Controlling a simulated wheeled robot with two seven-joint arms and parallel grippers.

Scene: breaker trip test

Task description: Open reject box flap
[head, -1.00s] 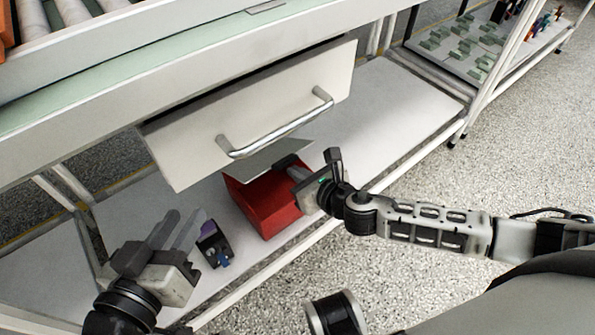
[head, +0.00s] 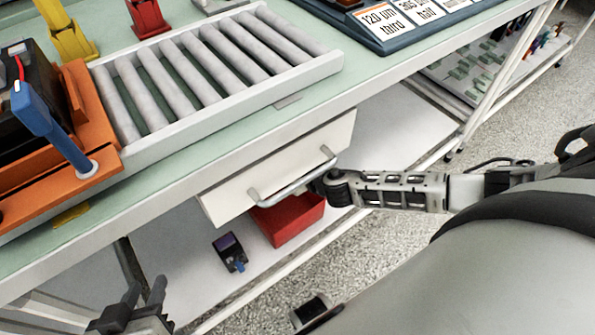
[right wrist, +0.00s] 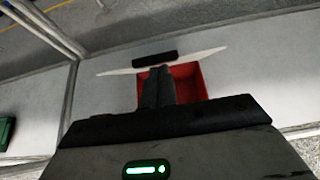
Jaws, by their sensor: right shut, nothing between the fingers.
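The red reject box (head: 285,222) stands on the lower shelf under the drawer. In the right wrist view the red box (right wrist: 187,82) shows its red inside. My left gripper (head: 144,291) is open and empty, low at left.
The pale drawer (head: 235,195) with its metal handle (head: 290,190) hangs above the box. A small dark breaker-like device (head: 229,250) stands on the shelf to the left. A roller conveyor (head: 200,75) and an orange fixture (head: 80,100) are on the bench above.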

